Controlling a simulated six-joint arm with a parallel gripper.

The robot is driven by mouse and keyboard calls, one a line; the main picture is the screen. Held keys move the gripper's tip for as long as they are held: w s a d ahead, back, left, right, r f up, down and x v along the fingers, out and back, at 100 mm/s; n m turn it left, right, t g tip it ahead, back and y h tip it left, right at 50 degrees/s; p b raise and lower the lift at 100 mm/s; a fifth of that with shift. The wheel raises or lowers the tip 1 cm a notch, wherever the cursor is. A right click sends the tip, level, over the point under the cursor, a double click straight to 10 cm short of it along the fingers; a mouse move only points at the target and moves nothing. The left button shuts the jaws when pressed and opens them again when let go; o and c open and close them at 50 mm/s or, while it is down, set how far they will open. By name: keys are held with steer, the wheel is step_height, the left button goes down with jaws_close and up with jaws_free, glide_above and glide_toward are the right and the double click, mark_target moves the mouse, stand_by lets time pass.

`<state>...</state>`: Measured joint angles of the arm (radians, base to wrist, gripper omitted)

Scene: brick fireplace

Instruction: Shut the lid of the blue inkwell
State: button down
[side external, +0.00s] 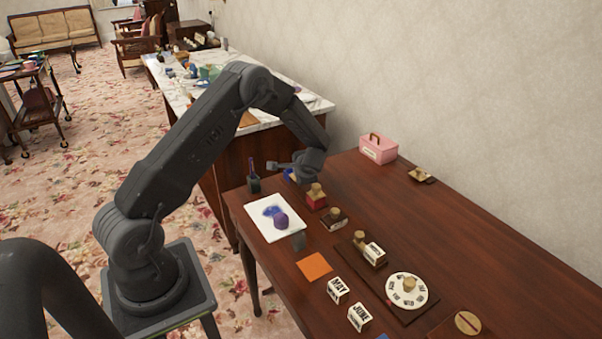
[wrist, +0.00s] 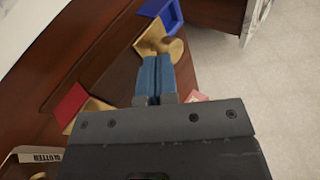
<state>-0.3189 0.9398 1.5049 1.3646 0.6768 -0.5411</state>
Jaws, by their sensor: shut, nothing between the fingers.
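The blue inkwell (wrist: 166,12) is at the top of the wrist view, and part of its blue body shows beside my gripper in the side view (side external: 289,175). A brass-coloured plate (wrist: 149,37) and a round knob (wrist: 173,49) stick out beside the blue body; this looks like its lid, tilted open. My gripper (wrist: 157,63) is shut and empty, its fingertips close to the knob. I cannot tell whether they touch. In the side view my gripper (side external: 302,176) is low over the table's far left part and hides much of the inkwell.
A red inkwell (side external: 316,202) with a brass knob stands just in front. A dark bottle (side external: 254,185) is to the left, and a white sheet (side external: 269,231) lies nearby. A dark knobbed block (side external: 334,221) is to the right. A pink box (side external: 378,149) stands near the wall.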

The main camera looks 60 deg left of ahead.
mark_target(292, 175)
steer(key=shift+a, duration=2.4)
steer(key=d, duration=0.3)
steer(key=s+d, duration=0.1)
steer(key=shift+d+r, duration=0.35)
steer(key=shift+r, duration=0.05)
steer(key=s+d+r+n+h, duration=0.1)
steer(key=s+d+r, duration=0.5)
steer(key=d+r, duration=0.35)
steer(key=s+d+r+n+h, duration=0.2)
steer(key=s+d+r, duration=0.3)
steer(key=d+r, duration=0.45)
steer(key=s+d+r+t+h, duration=0.1)
steer(key=s+d+r+h, duration=0.2)
steer(key=s+d, duration=0.3)
steer(key=s+d+r+t+h, duration=0.2)
steer(key=s+d+r, duration=0.3)
steer(key=s, duration=0.4)
steer(key=shift+s+d+r+h, duration=0.15)
steer(key=shift+s+d+h, duration=0.1)
steer(key=shift+d+h, duration=0.2)
